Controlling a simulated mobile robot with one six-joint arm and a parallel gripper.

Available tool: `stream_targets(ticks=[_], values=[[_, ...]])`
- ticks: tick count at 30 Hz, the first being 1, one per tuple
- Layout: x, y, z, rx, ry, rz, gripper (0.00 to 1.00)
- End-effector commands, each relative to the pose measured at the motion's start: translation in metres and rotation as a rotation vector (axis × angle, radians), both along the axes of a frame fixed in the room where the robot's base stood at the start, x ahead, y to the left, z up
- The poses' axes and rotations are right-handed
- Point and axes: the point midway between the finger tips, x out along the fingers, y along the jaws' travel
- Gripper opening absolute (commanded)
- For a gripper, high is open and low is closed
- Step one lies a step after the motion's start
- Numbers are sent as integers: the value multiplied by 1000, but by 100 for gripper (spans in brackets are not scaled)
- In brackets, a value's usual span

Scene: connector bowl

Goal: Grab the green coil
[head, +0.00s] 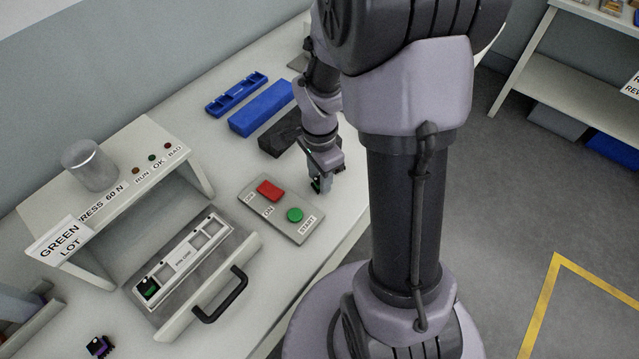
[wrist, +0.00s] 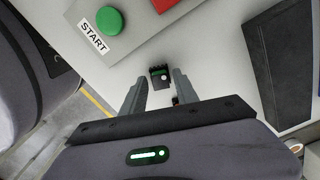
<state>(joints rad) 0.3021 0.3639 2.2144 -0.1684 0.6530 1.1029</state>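A small black part with a green band, the green coil (wrist: 160,71), lies on the white bench in the wrist view. It also shows as a small green and black piece (head: 316,186) under my gripper in the head view. My gripper (wrist: 158,80) is pointed down at it, with one finger on each side. The fingers are apart, with a narrow gap visible beside the coil. Another green and black part (head: 150,289) sits in the left pocket of the fixture (head: 188,257) in the press drawer.
A control box (head: 281,223) with a red button and a green START button stands close beside the coil. A dark block (wrist: 285,65) lies on the other side, with blue trays (head: 262,107) beyond. A purple and black part (head: 99,346) lies near the drawer.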

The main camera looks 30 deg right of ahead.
Motion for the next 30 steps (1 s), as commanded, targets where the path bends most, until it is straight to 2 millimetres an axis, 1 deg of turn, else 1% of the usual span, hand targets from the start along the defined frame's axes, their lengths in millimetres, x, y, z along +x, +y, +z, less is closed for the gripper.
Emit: stream_targets(ticks=[1,3,5,13,16,20,24,26,30], values=[[0,0,0,0,0,0,24],[0,0,0,0,0,0,10],[0,0,0,0,0,0,0],[0,0,0,0,0,0,0],[0,0,4,0,0,0,0],[0,0,19,0,-1,1,0],[1,0,40,0,-2,1,0],[-7,7,39,1,2,3,0],[-29,29,41,1,1,5,0]])
